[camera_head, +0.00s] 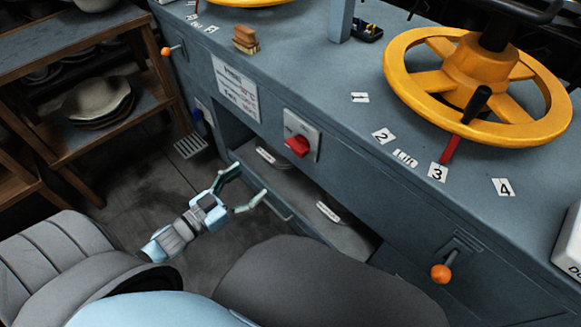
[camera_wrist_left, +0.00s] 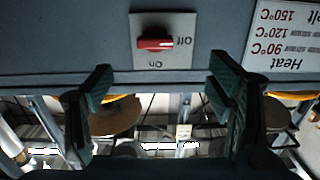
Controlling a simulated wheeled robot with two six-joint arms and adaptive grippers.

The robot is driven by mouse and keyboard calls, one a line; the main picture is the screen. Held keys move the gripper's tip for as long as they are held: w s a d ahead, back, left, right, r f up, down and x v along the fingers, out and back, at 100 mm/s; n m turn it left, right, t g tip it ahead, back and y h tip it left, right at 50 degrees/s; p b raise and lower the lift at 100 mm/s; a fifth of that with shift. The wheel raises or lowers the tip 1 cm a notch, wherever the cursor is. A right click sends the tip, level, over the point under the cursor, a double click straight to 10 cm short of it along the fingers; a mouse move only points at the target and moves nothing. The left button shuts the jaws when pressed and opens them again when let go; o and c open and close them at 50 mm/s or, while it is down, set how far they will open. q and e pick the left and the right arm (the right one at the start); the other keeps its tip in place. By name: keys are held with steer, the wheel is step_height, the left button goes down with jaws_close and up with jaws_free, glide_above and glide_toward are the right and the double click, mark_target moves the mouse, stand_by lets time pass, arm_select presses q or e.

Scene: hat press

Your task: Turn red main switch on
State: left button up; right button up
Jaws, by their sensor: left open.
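The red main switch (camera_head: 298,146) is a red knob on a light grey plate (camera_head: 302,128) on the front of the blue-grey machine. In the left wrist view the red knob (camera_wrist_left: 155,44) lies sideways, with its narrow end by the "Off" label; the "On" label shows on the plate below it. My left gripper (camera_head: 248,187) is open and empty, below and left of the switch. In the left wrist view its two fingers (camera_wrist_left: 160,100) are spread wide, and the switch lies beyond them, untouched. My right gripper is not in view.
A heat label (camera_head: 236,88) is left of the switch. A shelf opening with labelled things (camera_head: 330,211) lies below. Orange-knobbed levers (camera_head: 441,274) stick out from the front. A yellow wheel (camera_head: 475,75) is on top. Wooden shelves (camera_head: 75,125) stand left, with floor between.

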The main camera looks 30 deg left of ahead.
mark_target(293, 149)
arm_select(q)
steer(key=x, duration=0.5)
steer(key=r+x, duration=0.1)
steer(key=x, duration=0.3)
steer(key=d+x, duration=0.1)
steer(key=x, duration=0.4)
steer(key=shift+w+r+b, duration=0.2)
steer(key=shift+r+b, duration=0.15)
steer(key=shift+b, duration=0.05)
steer(key=c, duration=1.2)
